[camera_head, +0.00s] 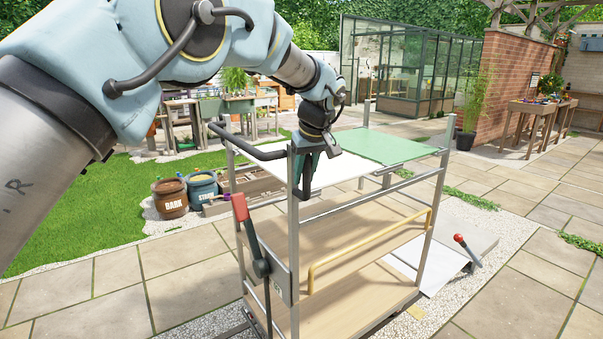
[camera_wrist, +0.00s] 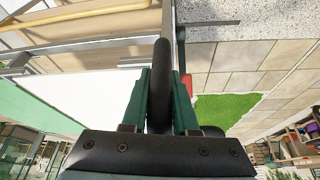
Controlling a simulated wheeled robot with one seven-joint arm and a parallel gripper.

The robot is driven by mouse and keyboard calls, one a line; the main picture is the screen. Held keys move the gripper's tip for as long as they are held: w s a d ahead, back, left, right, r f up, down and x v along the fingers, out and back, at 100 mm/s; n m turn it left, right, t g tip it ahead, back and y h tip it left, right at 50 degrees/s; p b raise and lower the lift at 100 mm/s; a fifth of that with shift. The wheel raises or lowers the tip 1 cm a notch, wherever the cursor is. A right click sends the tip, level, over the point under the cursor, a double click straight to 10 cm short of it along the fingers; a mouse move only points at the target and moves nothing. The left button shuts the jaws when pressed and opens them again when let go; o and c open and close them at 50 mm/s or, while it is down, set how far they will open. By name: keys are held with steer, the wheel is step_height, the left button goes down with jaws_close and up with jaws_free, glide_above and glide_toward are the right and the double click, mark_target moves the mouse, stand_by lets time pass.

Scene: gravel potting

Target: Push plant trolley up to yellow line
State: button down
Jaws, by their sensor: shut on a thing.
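The plant trolley (camera_head: 293,250) stands upright in front of me. It has grey metal posts, wooden shelves, a yellow side rail (camera_head: 370,250) and a white and green top. No plants show on it. Its black push handle (camera_head: 245,148) is at the near end. My gripper (camera_head: 305,178) is shut on this handle; in the wrist view the green fingers (camera_wrist: 160,98) close around the dark bar (camera_wrist: 162,62). A small yellow patch (camera_head: 416,312) shows on the ground by the trolley's lower right; I cannot tell if it is the yellow line.
A red-gripped lever (camera_head: 241,208) is on the trolley's near end. Paving (camera_head: 530,285) at right is clear.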

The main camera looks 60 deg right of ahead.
mark_target(308, 156)
steer(key=shift+d+r, duration=0.1)
steer(key=c, duration=0.7)
jaws_free()
steer(key=b+v, duration=0.2)
steer(key=v, duration=0.8)
steer(key=shift+r, duration=0.35)
